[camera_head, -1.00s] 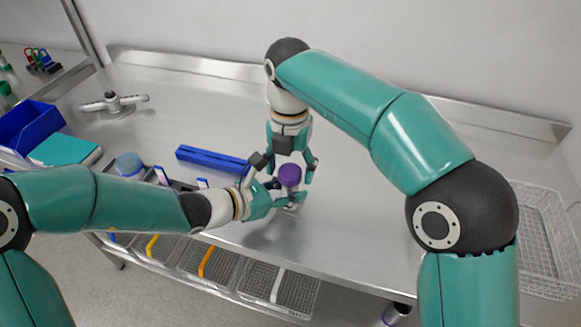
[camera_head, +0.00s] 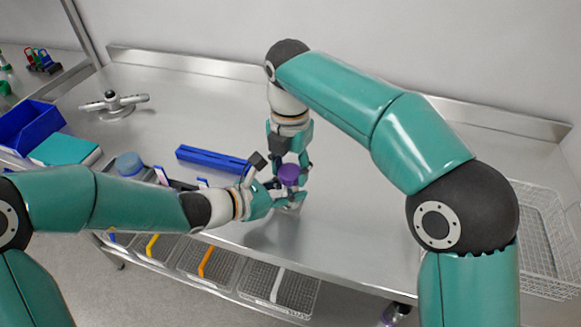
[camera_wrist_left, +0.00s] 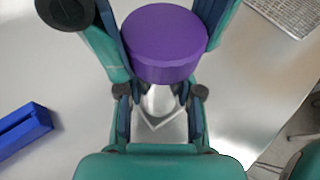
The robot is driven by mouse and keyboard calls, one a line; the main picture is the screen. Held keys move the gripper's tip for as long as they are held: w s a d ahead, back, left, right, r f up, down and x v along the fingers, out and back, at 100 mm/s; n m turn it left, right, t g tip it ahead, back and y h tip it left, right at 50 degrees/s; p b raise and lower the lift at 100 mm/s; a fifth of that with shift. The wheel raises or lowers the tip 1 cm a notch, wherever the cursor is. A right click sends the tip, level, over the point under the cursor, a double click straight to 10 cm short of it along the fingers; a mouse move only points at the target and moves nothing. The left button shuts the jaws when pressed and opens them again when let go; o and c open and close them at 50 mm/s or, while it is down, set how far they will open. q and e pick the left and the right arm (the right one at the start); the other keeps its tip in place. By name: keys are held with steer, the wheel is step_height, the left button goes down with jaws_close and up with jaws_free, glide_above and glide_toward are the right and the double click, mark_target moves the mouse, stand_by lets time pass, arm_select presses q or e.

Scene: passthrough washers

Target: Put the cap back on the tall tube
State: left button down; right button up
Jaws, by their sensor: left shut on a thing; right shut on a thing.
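The purple cap (camera_head: 289,176) is between the fingers of my right gripper (camera_head: 290,170), which is shut on it from above. In the left wrist view the cap (camera_wrist_left: 165,45) fills the top middle, with right gripper fingers on both sides. My left gripper (camera_head: 284,196) is shut on the pale tall tube (camera_wrist_left: 160,102) just below the cap. The tube is mostly hidden by the fingers. The cap sits over the tube's top end, in line with it; how firmly it is seated cannot be told.
A blue bar-shaped block (camera_head: 212,159) lies on the steel table (camera_head: 350,240) behind my left gripper. A dark rack with a blue-lidded jar (camera_head: 130,164) is at the left. Wire baskets (camera_head: 280,288) hang below the front edge.

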steer(key=m, duration=0.6)
steer(key=shift+m, duration=0.4)
steer(key=m, duration=1.4)
steer(key=shift+m, duration=0.4)
steer(key=m, duration=1)
steer(key=shift+m, duration=0.4)
steer(key=m, duration=0.4)
steer(key=shift+f, duration=0.1)
steer(key=m, duration=0.6)
steer(key=o, duration=1.4)
steer(key=shift+c, duration=0.2)
